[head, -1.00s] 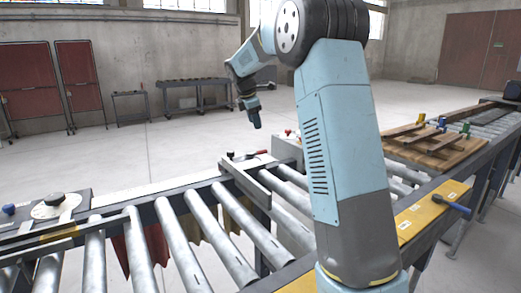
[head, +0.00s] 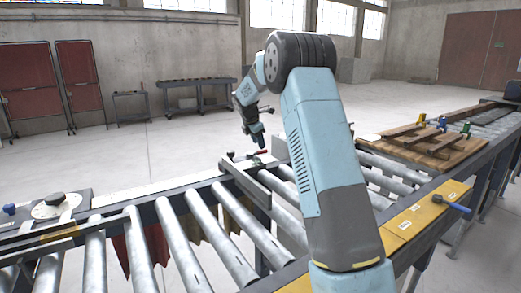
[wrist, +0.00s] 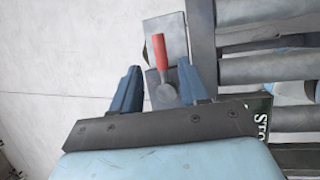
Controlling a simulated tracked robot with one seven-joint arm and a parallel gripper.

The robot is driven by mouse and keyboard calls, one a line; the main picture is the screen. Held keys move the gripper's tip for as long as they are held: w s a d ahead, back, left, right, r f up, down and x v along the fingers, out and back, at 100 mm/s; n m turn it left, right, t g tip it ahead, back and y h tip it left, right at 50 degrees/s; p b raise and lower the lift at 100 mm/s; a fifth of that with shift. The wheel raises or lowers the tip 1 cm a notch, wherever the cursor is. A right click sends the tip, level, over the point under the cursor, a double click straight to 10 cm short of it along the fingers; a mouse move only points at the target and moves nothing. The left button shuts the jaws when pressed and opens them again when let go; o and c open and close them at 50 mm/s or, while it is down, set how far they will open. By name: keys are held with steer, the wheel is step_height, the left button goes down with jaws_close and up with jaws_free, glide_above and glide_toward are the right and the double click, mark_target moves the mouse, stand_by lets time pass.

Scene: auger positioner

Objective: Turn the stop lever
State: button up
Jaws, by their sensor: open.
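The stop lever has a red handle (wrist: 160,52) and a round grey hub (wrist: 165,96) on a grey plate in the wrist view. In the head view the lever (head: 247,154) sits at the far edge of the conveyor, its red end to the right. My gripper (wrist: 158,72) is open, with one blue finger on each side of the lever in the picture. No contact shows; how far the fingertips stand above the lever is unclear. In the head view my gripper (head: 260,143) points down just over the red end.
Conveyor rollers (head: 180,240) run beside the lever. A round white dial with a dark knob (head: 54,199) is at the left. A blue-handled lever (head: 452,204) sits on the yellow plate at the right. A wooden pallet (head: 430,146) rests farther along.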

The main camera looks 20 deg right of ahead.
mark_target(258, 153)
steer(key=shift+x, duration=2.3)
steer(key=shift+c, duration=0.2)
jaws_close()
